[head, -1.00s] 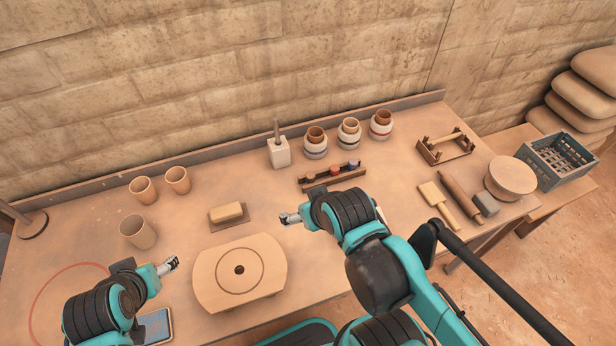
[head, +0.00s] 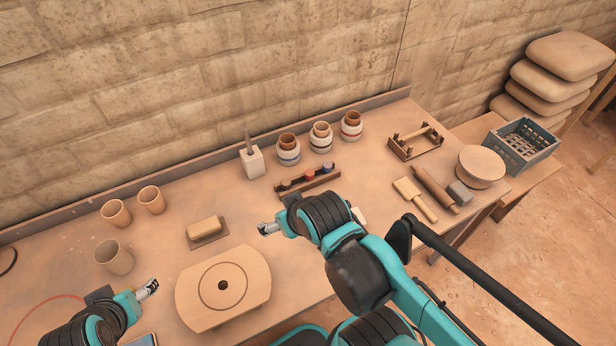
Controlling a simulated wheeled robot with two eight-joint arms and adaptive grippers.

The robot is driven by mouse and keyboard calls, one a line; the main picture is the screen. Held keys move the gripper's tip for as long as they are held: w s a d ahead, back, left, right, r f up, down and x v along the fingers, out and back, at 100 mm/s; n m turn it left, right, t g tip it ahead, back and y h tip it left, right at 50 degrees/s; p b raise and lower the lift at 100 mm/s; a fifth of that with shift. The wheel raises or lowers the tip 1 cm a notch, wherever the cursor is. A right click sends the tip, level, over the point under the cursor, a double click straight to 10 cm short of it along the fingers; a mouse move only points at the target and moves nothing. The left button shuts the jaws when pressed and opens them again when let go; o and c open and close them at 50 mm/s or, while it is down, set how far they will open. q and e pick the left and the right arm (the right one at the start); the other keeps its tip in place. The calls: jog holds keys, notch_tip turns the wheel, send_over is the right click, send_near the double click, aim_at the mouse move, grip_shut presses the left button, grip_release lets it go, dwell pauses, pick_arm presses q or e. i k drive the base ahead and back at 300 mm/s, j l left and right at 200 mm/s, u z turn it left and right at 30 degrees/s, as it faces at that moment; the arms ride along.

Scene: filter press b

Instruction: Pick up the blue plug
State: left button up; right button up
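The blue plug (head: 328,168) is small and stands at the right end of a dark wooden rack (head: 322,183) on the table, in the middle of the head view. A red plug (head: 310,174) stands beside it in the same rack. My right gripper (head: 266,229) is in front of and to the left of the rack, apart from it and from the plug. My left gripper (head: 149,288) is far from the rack, left of the round wooden board. Both grippers seem empty; their finger gaps are too small to judge.
Three striped jars (head: 320,136) stand behind the rack, with a white block holder (head: 251,162) to their left. A mallet (head: 415,199) and rolling pin (head: 435,188) lie to the right.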

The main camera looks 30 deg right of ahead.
aim_at(327, 167)
jog(key=z, duration=1.3)
jog(key=i+l, duration=0.15)
jog(key=l, duration=0.15)
jog(key=i+l, duration=0.1)
jog(key=l, duration=0.2)
jog(key=i+l, duration=0.15)
jog(key=l, duration=0.15)
